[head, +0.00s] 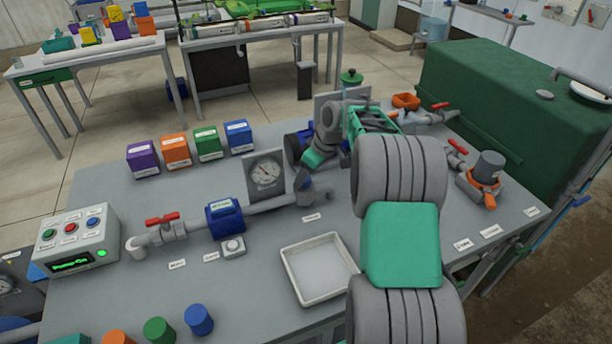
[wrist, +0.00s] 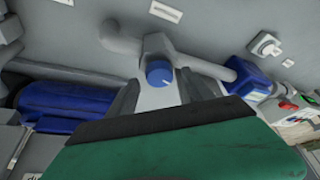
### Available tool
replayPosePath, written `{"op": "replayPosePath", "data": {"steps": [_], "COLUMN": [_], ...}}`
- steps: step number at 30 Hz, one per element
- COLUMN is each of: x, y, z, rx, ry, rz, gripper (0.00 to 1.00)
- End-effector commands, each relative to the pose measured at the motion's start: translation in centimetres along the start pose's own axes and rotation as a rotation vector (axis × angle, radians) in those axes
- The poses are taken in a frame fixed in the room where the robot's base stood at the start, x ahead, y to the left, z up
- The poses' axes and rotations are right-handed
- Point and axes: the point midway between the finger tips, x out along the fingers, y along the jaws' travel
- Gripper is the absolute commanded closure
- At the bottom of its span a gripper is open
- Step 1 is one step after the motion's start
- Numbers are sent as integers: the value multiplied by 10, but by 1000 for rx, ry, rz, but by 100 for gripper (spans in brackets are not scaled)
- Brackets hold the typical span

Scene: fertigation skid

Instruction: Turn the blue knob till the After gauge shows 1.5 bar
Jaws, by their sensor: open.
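The blue knob (wrist: 158,72) shows in the wrist view on a grey fitting in the pipe, with a pale mark on its face. My gripper (wrist: 163,88) is open, with one dark finger at each side of the knob; whether either finger touches it I cannot tell. In the head view my gripper (head: 312,190) is over the pipe and hides the knob.
Left along the pipe are a blue meter (head: 225,218) and a red-handled valve (head: 163,220). A white tray (head: 318,270) lies in front. A control box (head: 77,240) stands at left, several coloured boxes (head: 207,143) behind. A green tank (head: 515,105) stands at right.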

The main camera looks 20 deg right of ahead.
Motion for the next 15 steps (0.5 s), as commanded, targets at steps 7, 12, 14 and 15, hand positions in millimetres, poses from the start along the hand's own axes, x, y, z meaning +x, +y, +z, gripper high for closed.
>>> {"op": "replayPosePath", "data": {"steps": [7, 12, 14, 15], "x": [-50, -68, -69, -69], "y": [2, 1, 0, 0], "z": [0, 0, 0, 0], "rx": [0, 0, 0, 0], "ry": [2, 1, 0, 0], "rz": [5, 3, 2, 2], "gripper": [40, 40, 40, 40]}}
